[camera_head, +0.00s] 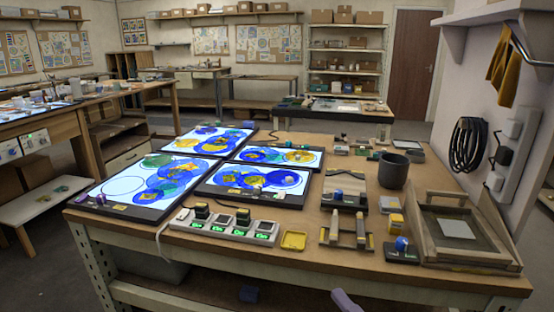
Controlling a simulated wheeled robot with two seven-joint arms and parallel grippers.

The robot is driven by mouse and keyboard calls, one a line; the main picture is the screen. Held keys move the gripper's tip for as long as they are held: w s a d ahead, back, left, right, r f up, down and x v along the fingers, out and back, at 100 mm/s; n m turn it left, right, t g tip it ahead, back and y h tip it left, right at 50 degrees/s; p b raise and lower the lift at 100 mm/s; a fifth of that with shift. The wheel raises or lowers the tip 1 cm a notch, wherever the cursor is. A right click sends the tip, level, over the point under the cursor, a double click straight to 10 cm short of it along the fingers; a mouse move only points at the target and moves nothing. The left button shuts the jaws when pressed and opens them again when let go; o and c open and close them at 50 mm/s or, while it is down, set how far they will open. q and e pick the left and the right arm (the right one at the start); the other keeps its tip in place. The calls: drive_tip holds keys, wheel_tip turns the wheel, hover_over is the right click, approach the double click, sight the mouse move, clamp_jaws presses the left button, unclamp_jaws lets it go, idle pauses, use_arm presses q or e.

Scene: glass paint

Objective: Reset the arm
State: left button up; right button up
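Neither of my grippers shows clearly in the head view. A pale purple rounded piece at the bottom edge may be part of my arm; I cannot tell. The wooden workbench (290,220) stands in front of me. Lit panels with blue, green and yellow glass circles lie on its left half, among them the front left panel (125,188) and the front right panel (290,180). A white power strip (225,227) with green displays lies along the front left edge.
A dark cup (393,171) stands at the back right. A wooden tray (460,229) is at the right end. A wall closes the right side.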

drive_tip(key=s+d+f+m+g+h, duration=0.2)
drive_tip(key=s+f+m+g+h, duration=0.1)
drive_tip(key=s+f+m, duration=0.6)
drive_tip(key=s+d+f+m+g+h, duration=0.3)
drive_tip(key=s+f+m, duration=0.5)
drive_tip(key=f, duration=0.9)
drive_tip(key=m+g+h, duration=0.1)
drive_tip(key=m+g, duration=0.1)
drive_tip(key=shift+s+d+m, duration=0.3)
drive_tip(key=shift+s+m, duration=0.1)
